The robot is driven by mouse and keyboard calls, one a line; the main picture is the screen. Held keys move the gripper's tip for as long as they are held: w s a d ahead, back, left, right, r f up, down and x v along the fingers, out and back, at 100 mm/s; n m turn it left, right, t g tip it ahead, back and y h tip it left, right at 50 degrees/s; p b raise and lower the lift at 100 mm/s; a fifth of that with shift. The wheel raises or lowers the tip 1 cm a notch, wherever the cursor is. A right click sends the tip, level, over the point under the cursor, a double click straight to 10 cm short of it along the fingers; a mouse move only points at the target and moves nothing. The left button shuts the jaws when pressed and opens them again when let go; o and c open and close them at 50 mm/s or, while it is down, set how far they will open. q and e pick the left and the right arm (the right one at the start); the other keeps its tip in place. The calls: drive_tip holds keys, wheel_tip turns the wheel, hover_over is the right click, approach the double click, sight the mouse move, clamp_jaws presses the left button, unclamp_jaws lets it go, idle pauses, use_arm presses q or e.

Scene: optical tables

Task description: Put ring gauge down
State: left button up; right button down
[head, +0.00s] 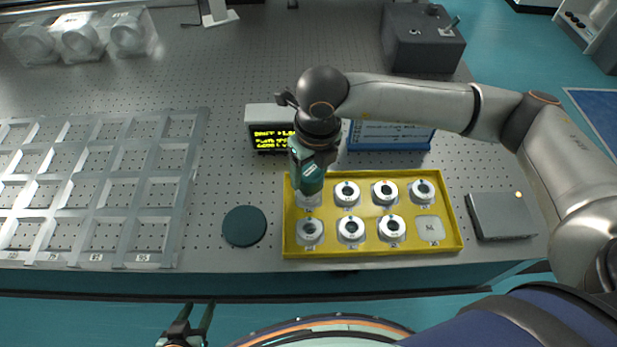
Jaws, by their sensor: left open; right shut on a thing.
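A yellow tray (372,253) holds ring gauges in two rows, including one ring gauge (347,193) beside my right gripper and another (310,231) in front of it. My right gripper (308,193) points down at the back-left place of the tray. It is shut on a ring gauge, mostly hidden by the fingers; I cannot tell whether that gauge touches the tray. The front-right place (430,228) shows a bare numbered pad. My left gripper (197,322) is open and empty, low in front of the table edge.
A dark round pad (244,226) lies left of the tray. A display box (270,131) and a blue-framed panel (390,136) stand behind it. A grey box (502,215) is at right, and a grid rack (160,195) at left.

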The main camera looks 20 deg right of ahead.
sight(308, 181)
drive_tip(key=shift+w+a+f, duration=0.2)
drive_tip(key=shift+f, duration=0.15)
drive_tip(key=shift+f+p, duration=0.3)
drive_tip(key=shift+f, duration=1.15)
drive_tip(key=shift+f, duration=0.2)
drive_tip(key=shift+c, duration=0.3)
unclamp_jaws()
drive_tip(key=shift+r, duration=0.1)
drive_tip(key=r, duration=0.4)
drive_tip(key=s+r, duration=0.1)
drive_tip(key=r, duration=0.7)
drive_tip(key=shift+s+d+r+b, duration=0.1)
drive_tip(key=shift+s+d+b, duration=0.15)
drive_tip(key=shift+d+b, duration=0.1)
